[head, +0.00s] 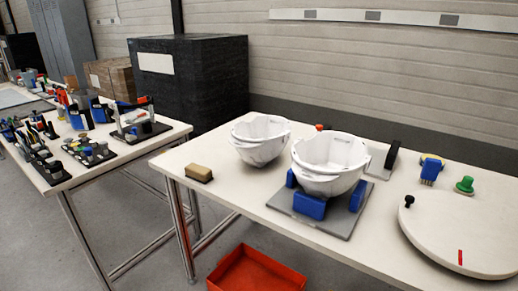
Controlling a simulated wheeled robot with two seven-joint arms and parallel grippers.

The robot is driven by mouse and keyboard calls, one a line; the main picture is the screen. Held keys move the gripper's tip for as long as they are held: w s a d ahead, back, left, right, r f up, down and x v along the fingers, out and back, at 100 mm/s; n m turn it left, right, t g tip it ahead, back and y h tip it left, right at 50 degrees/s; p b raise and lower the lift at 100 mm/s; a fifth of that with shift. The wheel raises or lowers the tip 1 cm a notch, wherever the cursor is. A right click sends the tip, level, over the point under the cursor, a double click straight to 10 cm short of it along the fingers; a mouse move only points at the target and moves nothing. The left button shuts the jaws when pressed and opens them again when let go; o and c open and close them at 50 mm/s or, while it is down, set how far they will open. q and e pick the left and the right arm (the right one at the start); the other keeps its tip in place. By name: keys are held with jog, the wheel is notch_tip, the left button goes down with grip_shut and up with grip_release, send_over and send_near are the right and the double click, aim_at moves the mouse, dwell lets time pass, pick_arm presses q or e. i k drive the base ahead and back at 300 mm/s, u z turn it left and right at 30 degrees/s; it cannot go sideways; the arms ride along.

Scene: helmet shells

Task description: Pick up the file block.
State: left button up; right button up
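A small block with a tan top and a dark base, which looks like the file block (199,172), lies near the front left edge of the right-hand table. It stands apart from the helmet shells, with bare tabletop around it. Neither of my grippers shows in the head view.
One white helmet shell (260,141) sits right of the block. Another shell (329,165) rests on blue supports on a grey plate (308,215). A round white disc (466,232) lies at the right. A red bin (254,272) stands below the table's front edge. Another table (98,165) at the left holds many tools.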

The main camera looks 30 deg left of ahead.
aim_at(196, 173)
jog(key=u, duration=1.25)
